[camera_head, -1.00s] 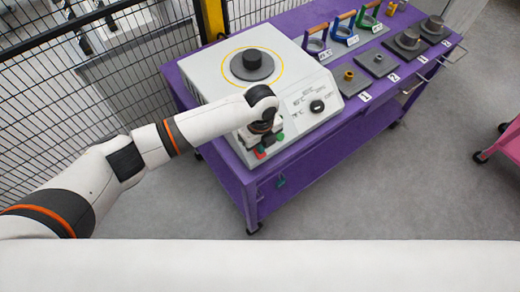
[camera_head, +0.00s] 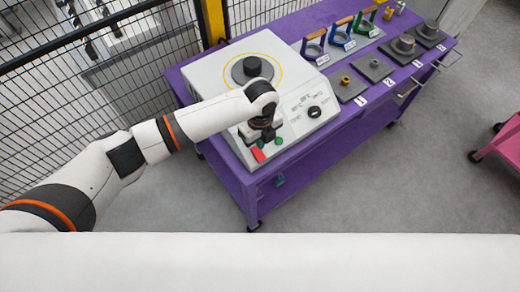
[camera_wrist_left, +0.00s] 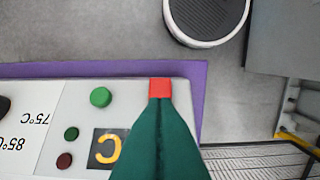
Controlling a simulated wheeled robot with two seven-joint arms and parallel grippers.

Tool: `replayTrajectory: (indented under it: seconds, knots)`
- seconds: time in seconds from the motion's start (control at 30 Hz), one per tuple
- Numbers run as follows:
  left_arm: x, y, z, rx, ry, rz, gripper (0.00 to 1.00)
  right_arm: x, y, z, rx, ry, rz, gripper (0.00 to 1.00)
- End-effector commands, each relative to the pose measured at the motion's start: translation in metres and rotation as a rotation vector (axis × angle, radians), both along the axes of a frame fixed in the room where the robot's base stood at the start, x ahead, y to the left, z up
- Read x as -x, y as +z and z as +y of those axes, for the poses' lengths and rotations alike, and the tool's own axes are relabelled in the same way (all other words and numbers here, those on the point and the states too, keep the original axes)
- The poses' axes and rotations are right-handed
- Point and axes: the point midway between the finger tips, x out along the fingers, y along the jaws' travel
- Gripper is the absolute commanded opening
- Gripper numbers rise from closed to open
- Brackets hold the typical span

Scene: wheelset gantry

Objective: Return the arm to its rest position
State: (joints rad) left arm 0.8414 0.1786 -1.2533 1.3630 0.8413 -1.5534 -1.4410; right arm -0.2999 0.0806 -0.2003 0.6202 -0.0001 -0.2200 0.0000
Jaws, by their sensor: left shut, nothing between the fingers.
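My left arm (camera_head: 185,127) reaches in from the left in the head view, its wrist bent down over the front of the white heater (camera_head: 210,78). My right gripper is not in view.
The heater stands on a purple cart (camera_head: 290,165) with a dark round part (camera_head: 252,70) on top. Coloured-handled holders (camera_head: 340,35) and grey plates with parts (camera_head: 375,68) stand to the right. A black mesh fence (camera_head: 70,100) is behind left. Grey floor (camera_head: 380,190) is clear in front.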

Motion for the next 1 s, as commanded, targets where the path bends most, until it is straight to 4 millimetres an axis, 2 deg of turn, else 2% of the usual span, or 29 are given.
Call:
replayTrajectory:
  seconds: [0.03, 0.2, 0.77, 0.87, 1.0]
  knots:
    - [0.0, 0.009, 0.0, 0.0, 0.0, 0.0, 0.0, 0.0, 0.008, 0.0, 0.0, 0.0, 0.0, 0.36]
    - [0.0, 0.017, 0.0, 0.0, 0.0, 0.0, 0.0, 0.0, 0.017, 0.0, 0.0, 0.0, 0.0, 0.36]
    - [0.001, 0.015, -0.001, 0.003, 0.002, 0.001, 0.0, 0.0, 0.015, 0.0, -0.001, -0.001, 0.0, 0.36]
    - [0.012, 0.013, -0.008, 0.033, 0.034, 0.008, 0.0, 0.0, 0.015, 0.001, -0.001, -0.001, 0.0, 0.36]
    - [0.048, 0.01, -0.03, 0.146, 0.19, 0.035, 0.0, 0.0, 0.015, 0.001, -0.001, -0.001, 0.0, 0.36]
